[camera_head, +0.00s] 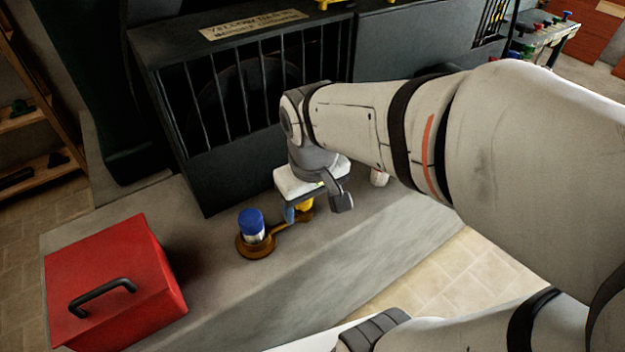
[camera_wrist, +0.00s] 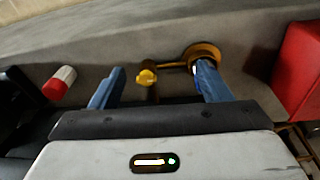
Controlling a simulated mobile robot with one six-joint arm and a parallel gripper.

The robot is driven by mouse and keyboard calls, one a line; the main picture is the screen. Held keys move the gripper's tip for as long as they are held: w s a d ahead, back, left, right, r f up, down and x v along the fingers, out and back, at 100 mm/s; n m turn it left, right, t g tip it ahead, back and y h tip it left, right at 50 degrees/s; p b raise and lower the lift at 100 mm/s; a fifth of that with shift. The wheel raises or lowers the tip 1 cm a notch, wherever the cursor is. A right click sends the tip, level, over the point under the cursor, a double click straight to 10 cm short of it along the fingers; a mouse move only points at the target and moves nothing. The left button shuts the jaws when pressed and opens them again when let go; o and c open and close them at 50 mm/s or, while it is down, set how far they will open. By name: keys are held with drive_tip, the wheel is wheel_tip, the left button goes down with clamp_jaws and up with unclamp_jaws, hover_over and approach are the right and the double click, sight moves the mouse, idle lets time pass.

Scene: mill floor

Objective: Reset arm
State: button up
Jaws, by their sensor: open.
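My gripper (camera_head: 316,206) is open above the grey ledge, its two blue fingers apart in the wrist view (camera_wrist: 158,84). A yellow piece (camera_head: 306,204) on a brass-brown fitting shows below the gripper; in the wrist view this yellow knob (camera_wrist: 147,76) appears between the fingers, with nothing gripped. A white cylinder with a blue cap (camera_head: 251,223) stands upright in the round brown dish (camera_head: 256,251) at the fitting's left end. In the wrist view the right finger covers part of the dish (camera_wrist: 203,49), mostly hiding what stands in it.
A red box (camera_head: 150,260) with a dark handle sits left on the ledge (camera_head: 215,285). A red-and-white cylinder (camera_wrist: 60,82) lies left in the wrist view. A dark barred machine housing (camera_head: 240,90) rises behind the gripper. Shelves (camera_head: 35,140) stand far left.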

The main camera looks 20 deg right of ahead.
drive_tip(key=shift+s+d+f+m+t, duration=0.1)
drive_tip(key=shift+s+d+m+t, duration=0.3)
drive_tip(key=shift+s+d+m, duration=0.7)
drive_tip(key=shift+w+a, duration=0.1)
drive_tip(key=shift+w, duration=0.1)
wheel_tip(320, 180, up, 8)
drive_tip(key=p, duration=0.7)
drive_tip(key=shift+s, duration=0.3)
drive_tip(key=shift+c, duration=0.4)
